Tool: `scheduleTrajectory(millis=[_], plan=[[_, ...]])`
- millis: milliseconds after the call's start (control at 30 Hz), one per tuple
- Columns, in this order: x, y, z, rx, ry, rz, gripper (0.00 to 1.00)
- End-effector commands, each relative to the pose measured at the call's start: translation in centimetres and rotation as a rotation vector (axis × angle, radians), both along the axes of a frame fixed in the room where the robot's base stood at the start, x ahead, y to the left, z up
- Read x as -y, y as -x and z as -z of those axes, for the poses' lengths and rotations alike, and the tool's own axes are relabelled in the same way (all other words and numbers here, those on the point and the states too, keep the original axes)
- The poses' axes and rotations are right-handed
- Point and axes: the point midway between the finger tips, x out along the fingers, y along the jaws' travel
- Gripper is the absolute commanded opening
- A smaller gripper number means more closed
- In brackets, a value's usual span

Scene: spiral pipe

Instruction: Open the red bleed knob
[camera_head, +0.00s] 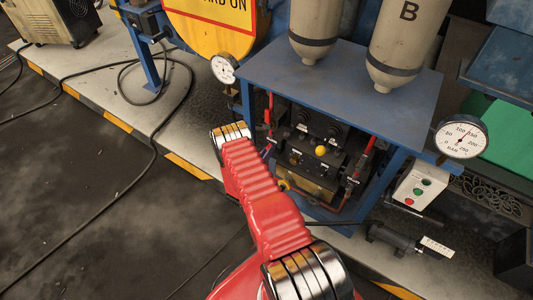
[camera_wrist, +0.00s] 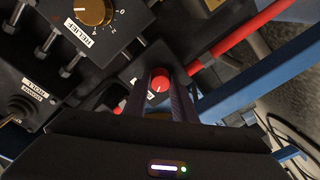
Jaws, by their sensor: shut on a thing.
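The red bleed knob (camera_wrist: 160,79) is a small round red knob with a white pointer line, in the middle of the wrist view on the dark panel. My gripper (camera_wrist: 162,90) has its two dark fingers on either side of the knob and is shut on it. A white label beside the knob is partly covered by a finger. In the head view the dark valve unit (camera_head: 312,152) stands under the blue table. My red arm reaches toward it, and I cannot make out the knob or my fingertips there.
A brass dial labelled RELIEF (camera_wrist: 90,10) and a joystick (camera_wrist: 18,108) sit left of the knob. A red pipe (camera_wrist: 245,38) and blue frame bars (camera_wrist: 260,80) lie to its right. The blue tabletop (camera_head: 335,85) carries two cylinders, with pressure gauges (camera_head: 462,137) at its sides.

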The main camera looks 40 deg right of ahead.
Motion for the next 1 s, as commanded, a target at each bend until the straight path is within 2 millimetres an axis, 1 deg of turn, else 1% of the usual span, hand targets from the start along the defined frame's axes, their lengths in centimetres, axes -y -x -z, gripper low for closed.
scheduleTrajectory(millis=[1000], plan=[[0.18,0.06,0.14,0.919,-0.257,0.004,0.02]])
